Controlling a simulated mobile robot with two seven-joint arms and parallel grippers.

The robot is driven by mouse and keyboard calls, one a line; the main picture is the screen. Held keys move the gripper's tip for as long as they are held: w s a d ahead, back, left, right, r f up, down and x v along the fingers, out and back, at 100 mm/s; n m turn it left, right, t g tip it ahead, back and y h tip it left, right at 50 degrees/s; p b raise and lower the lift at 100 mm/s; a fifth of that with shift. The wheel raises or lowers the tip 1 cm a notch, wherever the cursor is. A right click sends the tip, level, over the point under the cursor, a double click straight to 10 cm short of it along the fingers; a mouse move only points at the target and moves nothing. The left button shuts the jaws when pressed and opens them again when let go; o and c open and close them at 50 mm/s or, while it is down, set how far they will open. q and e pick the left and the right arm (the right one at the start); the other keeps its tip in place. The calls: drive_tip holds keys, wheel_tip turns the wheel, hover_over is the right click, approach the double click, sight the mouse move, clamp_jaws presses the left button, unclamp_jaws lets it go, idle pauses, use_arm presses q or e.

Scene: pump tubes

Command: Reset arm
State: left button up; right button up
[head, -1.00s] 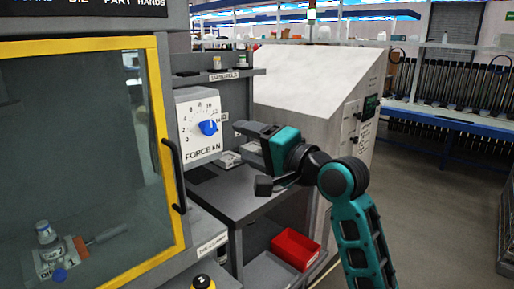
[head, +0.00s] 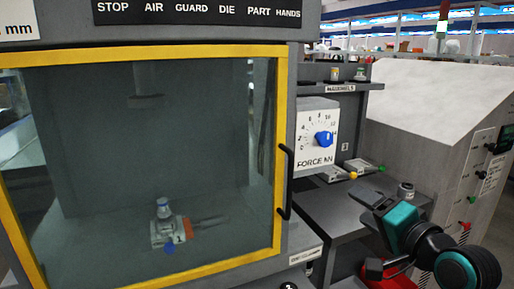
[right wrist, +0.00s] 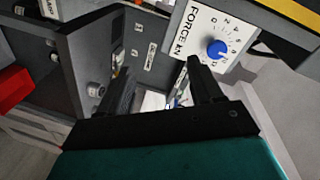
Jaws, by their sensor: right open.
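My right gripper (head: 362,206) is open and empty. It hangs in the lower right of the head view, in front of the grey side bench (head: 335,212) and apart from the force dial. In the right wrist view its two dark fingers (right wrist: 158,80) stand apart with nothing held between them. The white force dial panel (head: 312,145) with its blue knob (head: 324,139) is up and left of the gripper. The knob also shows in the right wrist view (right wrist: 217,49), beyond the right-hand finger. My left gripper is not in view.
A yellow-framed guard door (head: 281,120) with a black handle (head: 286,180) appears closed. Behind its glass sits a small fixture (head: 170,232). Small tools with yellow (head: 353,175) and green ends lie on the bench. A red bin (head: 374,270) is below, partly hidden by my arm.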

drive_tip(key=s+f+n+g+h, duration=0.2)
drive_tip(key=s+f+n, duration=0.1)
drive_tip(key=f, duration=1.1)
drive_tip(key=s+a+f+n+g, duration=0.3)
drive_tip(key=s+f+n, duration=0.6)
drive_tip(key=s+f, duration=0.8)
wheel_tip(320, 180, down, 2)
drive_tip(key=shift+s+a+f, duration=0.1)
drive_tip(key=shift+s+a, duration=0.1)
drive_tip(key=shift+a, duration=1)
drive_tip(key=shift+w+h, duration=0.1)
drive_tip(key=shift+h, duration=0.2)
